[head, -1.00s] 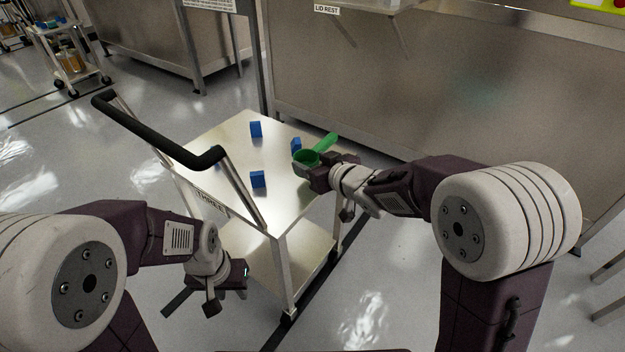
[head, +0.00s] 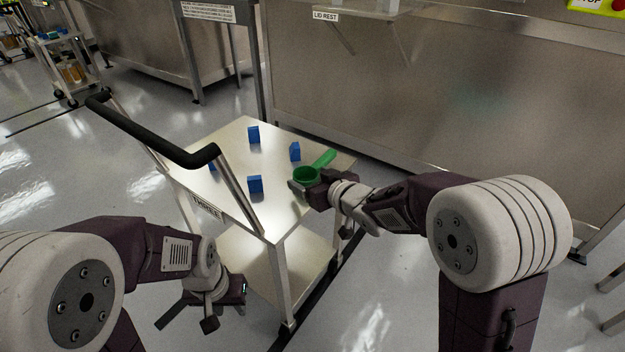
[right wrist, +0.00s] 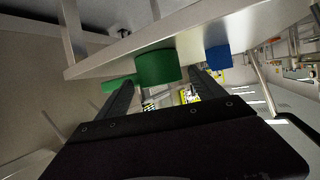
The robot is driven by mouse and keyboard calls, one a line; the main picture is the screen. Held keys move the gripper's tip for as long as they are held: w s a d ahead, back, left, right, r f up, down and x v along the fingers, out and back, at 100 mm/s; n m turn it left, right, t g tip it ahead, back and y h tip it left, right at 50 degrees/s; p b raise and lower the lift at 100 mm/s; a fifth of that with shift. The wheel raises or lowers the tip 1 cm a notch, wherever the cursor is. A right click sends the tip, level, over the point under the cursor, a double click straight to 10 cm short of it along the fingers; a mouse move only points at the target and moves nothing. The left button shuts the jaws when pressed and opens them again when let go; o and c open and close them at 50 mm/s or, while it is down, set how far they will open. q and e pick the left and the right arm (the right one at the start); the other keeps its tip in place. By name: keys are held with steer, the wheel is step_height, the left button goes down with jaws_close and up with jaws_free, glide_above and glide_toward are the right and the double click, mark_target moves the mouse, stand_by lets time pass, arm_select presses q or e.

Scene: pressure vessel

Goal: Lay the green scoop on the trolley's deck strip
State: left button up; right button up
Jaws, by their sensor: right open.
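The green scoop (head: 306,175) is at the right side of the trolley's deck (head: 232,147), its handle pointing back and right. In the right wrist view, which looks turned over, the scoop's cup (right wrist: 160,66) appears to rest against the deck (right wrist: 112,58). My right gripper (head: 302,190) is open around or just beside the scoop in the head view. Its two fingers (right wrist: 165,92) stand apart in the right wrist view, with the cup between and beyond them. Whether a finger touches the scoop is unclear. My left gripper (head: 186,320) hangs empty and open left of the trolley.
Several blue blocks stand on the deck, one (head: 295,151) close to the scoop and one (head: 255,184) near the front. The trolley's black handle (head: 150,135) rises at the left. A steel counter (head: 420,110) stands behind. The deck's middle is clear.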

steer(key=shift+r, duration=0.35)
steer(key=p+v, duration=0.2)
steer(key=v, duration=1)
steer(key=shift+f+p, duration=0.25)
steer(key=shift+p, duration=0.1)
